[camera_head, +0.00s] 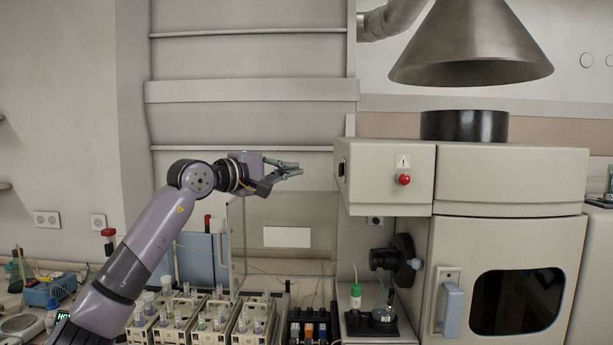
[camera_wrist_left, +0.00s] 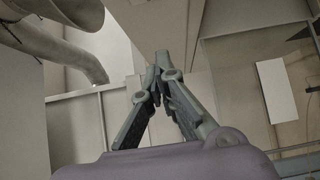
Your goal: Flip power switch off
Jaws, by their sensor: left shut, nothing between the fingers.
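The plasma spectrometer (camera_head: 510,182) is a large cream machine on the right in the head view. A small dark switch (camera_head: 341,169) shows on the left side face of its upper box; whether it is on or off is too small to tell. My left gripper (camera_head: 299,170) is shut and empty, pointing right at about the switch's height, with a visible gap to the box. In the left wrist view the closed fingertips (camera_wrist_left: 161,64) point at a pale surface, and no switch can be made out there. My right gripper is out of view.
A red button (camera_head: 404,180) is on the box's front, under a warning label. A metal hood (camera_head: 471,45) hangs above. The space around the gripper is clear.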

